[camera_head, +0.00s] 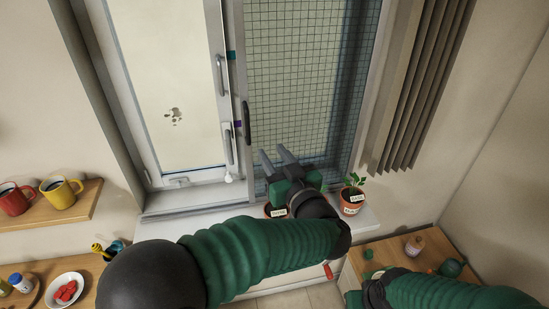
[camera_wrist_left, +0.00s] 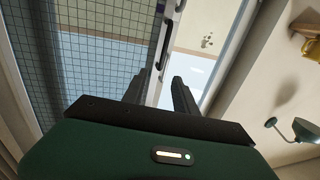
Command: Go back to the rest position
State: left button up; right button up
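My left gripper (camera_head: 276,155) is raised in front of the sliding window, above the sill. Its two fingers point up toward the window and stand apart, with nothing between them. In the left wrist view the same gripper (camera_wrist_left: 161,82) shows its fingers spread and empty, with the window frame beyond. My right arm comes in at the lower right of the head view, over the wooden cabinet. Its gripper is only partly visible, and its fingers cannot be made out clearly.
The window has a dark handle (camera_head: 246,122) and a mesh screen (camera_head: 300,80). A potted plant (camera_head: 352,196) stands on the sill, right of my left gripper. A second pot is partly hidden behind it. Red (camera_head: 14,198) and yellow mugs (camera_head: 60,191) sit on a left shelf.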

pick_arm(q)
jog(key=s+a+f+m+g+h+b, duration=0.1)
jog(key=a+f+m+g+h+b, duration=0.15)
jog(key=f+h, duration=0.35)
jog(key=a+f+m+g+h+b, duration=0.1)
jog(key=a+f+m+h, duration=0.15)
jog(key=f, duration=0.55)
jog(key=s+a+f+g, duration=0.3)
jog(key=s+a+f, duration=0.1)
jog(key=s, duration=0.4)
jog(key=s+a+f+g+b, duration=0.1)
jog(key=s+a+f+g, duration=0.3)
jog(key=s+f, duration=0.3)
jog(key=s+a+f+g, duration=0.3)
jog(key=s+a+f, duration=0.2)
jog(key=s, duration=0.4)
jog(key=shift+a+f+y, duration=0.25)
jog(key=shift+y, duration=0.2)
jog(key=shift+a, duration=0.25)
jog(key=shift+d, duration=0.2)
